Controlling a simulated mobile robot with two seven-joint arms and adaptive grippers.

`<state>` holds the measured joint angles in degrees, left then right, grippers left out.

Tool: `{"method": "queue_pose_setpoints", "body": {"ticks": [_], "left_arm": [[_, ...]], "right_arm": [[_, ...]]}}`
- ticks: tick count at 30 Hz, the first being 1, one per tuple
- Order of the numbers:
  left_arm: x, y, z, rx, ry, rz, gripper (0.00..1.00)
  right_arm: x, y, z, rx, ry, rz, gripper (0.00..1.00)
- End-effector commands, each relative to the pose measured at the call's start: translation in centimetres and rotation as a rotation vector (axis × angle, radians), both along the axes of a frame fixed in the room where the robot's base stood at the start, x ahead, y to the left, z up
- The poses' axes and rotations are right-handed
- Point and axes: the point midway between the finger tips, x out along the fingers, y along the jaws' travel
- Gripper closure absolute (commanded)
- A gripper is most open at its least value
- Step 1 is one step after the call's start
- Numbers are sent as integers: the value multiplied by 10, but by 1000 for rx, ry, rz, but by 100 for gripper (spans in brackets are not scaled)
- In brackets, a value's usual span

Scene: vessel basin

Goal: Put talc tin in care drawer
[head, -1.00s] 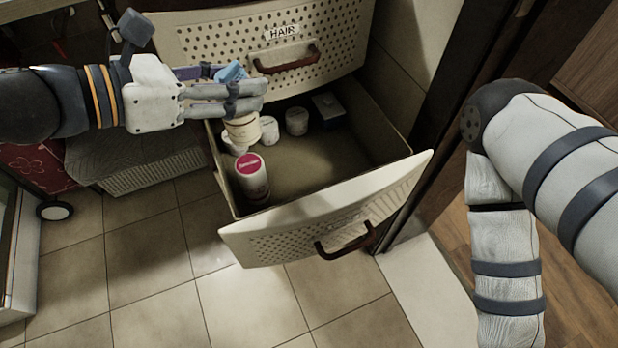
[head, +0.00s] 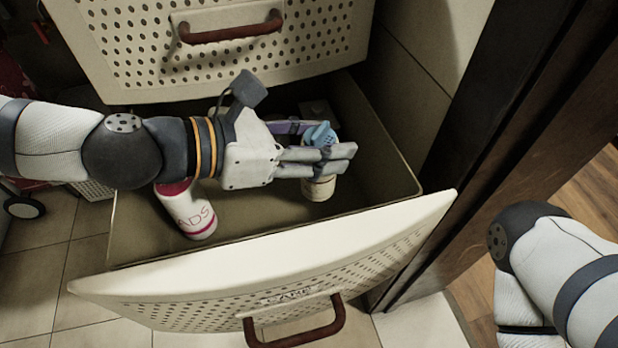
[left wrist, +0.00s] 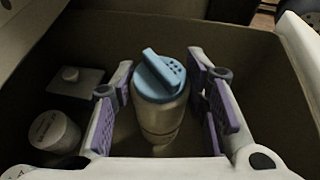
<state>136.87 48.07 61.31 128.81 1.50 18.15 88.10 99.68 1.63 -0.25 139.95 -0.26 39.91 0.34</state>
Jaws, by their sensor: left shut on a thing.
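The talc tin (head: 318,188) has a cream body and a blue shaker cap (head: 320,134). My left gripper (head: 335,160) is shut on it and holds it upright over the right part of the open care drawer (head: 270,262). In the left wrist view the tin (left wrist: 160,110) stands between the purple-padded fingers (left wrist: 165,110). Whether its base touches the drawer floor cannot be told. My right gripper is out of view; only part of that arm shows at the right.
A white and pink ADS container (head: 188,210) stands tilted in the drawer's left part. White jars (left wrist: 54,132) and a small lidded box (left wrist: 75,80) are also inside. The upper drawer (head: 220,60) overhangs the back. A dark door frame (head: 500,150) is at the right.

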Motion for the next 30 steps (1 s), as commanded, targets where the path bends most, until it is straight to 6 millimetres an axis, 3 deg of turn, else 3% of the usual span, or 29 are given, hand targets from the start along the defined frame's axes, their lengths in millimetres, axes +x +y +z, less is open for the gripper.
{"method": "queue_pose_setpoints", "body": {"ticks": [7,18,19,21,30], "left_arm": [[0,0,-42,0,4,2,94],[0,0,-45,-1,-1,1,94],[0,0,-45,-1,-1,1,54],[0,0,-44,0,-2,1,39],[0,0,-44,0,-2,1,39]], "right_arm": [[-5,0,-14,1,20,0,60],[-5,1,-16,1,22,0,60],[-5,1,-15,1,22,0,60],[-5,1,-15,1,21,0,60],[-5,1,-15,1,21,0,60]]}}
